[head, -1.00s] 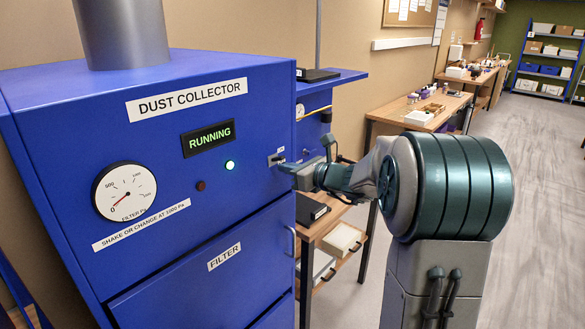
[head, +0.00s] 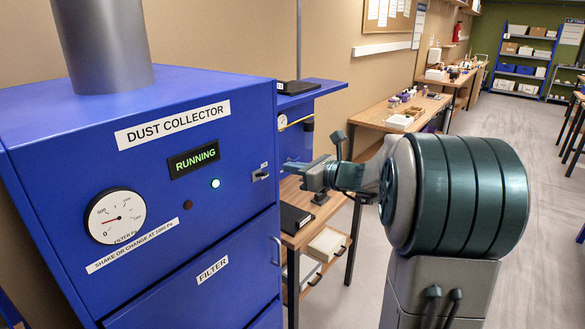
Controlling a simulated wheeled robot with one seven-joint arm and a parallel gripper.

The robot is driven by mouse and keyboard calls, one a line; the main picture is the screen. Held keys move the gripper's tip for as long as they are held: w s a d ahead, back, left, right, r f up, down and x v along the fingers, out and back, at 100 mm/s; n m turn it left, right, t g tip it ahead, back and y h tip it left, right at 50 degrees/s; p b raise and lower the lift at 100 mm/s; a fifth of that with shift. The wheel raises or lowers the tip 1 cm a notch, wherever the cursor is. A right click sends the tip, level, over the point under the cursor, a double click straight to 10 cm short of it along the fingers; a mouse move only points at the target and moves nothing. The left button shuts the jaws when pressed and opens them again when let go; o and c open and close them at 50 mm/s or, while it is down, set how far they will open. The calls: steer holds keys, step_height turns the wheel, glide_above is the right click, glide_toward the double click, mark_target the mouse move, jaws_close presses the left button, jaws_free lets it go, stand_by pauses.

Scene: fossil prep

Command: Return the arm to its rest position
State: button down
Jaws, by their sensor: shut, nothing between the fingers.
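My gripper (head: 287,168) is at the end of my arm, to the right of the blue dust collector (head: 60,155). Its fingers are shut and empty, and they point left toward the small switch (head: 261,174) on the cabinet front. A gap shows between the fingertips and the switch in the head view. The display (head: 194,160) reads RUNNING, and the light (head: 215,184) below it is lit. My arm reaches out level from its large shoulder at right.
A wooden bench (head: 318,222) with a black flat object (head: 294,218) stands below my gripper. A longer bench (head: 388,112) with small items runs along the wall behind. A blue shelf (head: 522,62) is at the far end. The grey floor at right is open.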

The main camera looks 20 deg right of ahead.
steer(key=s+a+f+n+g+h+b, duration=0.1)
steer(key=s+a+f+n+g, duration=0.3)
steer(key=s+a+n, duration=0.3)
steer(key=s+a+f+n+g+b, duration=0.1)
steer(key=s+a+f+n+g, duration=0.25)
steer(key=s+n, duration=0.4)
steer(key=s+d+f+n+g+h+b, duration=0.1)
steer(key=s+d+f+n+h, duration=0.1)
steer(key=s+f+n+h, duration=0.2)
steer(key=s+d+f+n+h+b, duration=0.2)
steer(key=s+d+f+n+h, duration=0.1)
steer(key=s+n, duration=0.7)
steer(key=s+h, duration=0.1)
steer(key=s, duration=0.2)
steer(key=shift+s+f+g, duration=0.15)
steer(key=shift+f+g, duration=0.2)
steer(key=shift+f, duration=0.05)
